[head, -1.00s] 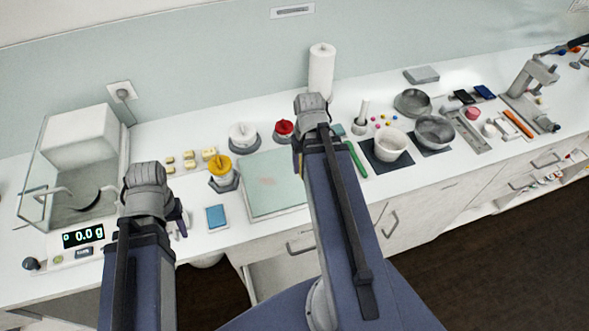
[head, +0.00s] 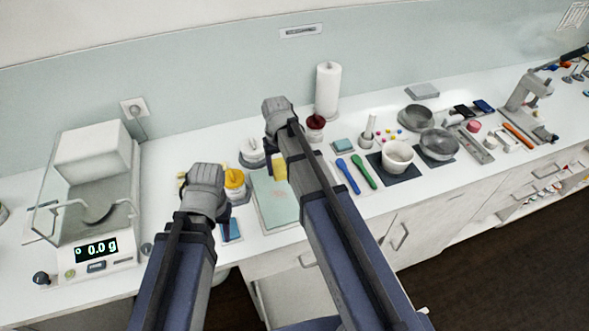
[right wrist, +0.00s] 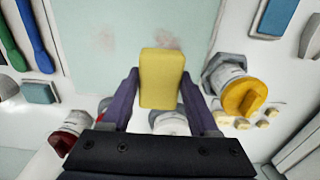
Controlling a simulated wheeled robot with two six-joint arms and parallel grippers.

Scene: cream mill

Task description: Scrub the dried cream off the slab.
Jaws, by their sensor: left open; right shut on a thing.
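The slab (head: 278,212) is pale green and lies flat on the counter. Faint pinkish smudges of dried cream mark it, with one smudge (right wrist: 105,38) and another (right wrist: 166,41) clear in the right wrist view. My right gripper (right wrist: 160,86) is shut on a yellow sponge (right wrist: 162,70), which also shows in the head view (head: 280,168) over the slab's far part. I cannot tell whether the sponge touches the slab. My left gripper (head: 206,182) is open, left of the slab near the yellow-capped jar; its fingers are mostly hidden.
A yellow-capped jar (head: 235,182), a white-topped jar (head: 252,152) and a red-capped jar (head: 315,127) stand around the slab. A blue pad (head: 232,231) lies at its front left. Blue (head: 348,176) and green (head: 363,171) spatulas lie to its right. A scale (head: 96,250) stands left.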

